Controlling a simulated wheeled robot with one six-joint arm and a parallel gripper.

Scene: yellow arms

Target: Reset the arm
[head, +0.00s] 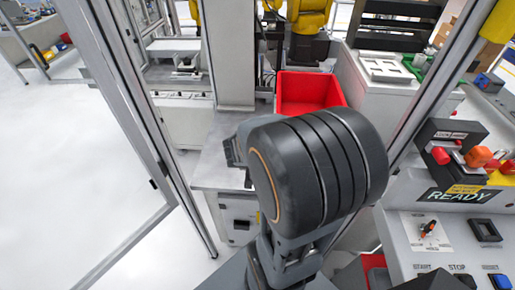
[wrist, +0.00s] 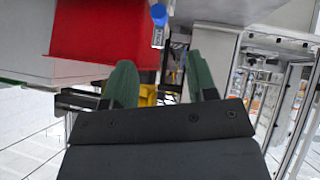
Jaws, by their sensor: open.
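My gripper (wrist: 158,62) shows in the wrist view with its two green fingers spread apart and nothing between them. In the head view my dark, rounded arm link fills the middle and hides most of the gripper. Only a small grey part shows at the link's left side. A red bin (head: 308,90) stands on the worktop behind my arm. It also shows in the wrist view as a red block (wrist: 100,32) beyond the left finger.
A control panel with a READY sign (head: 458,195) and buttons stands close on the right. Metal frame posts (head: 160,125) rise on the left and right. A yellow robot arm (head: 308,18) stands at the back. The white floor (head: 75,180) at left is clear.

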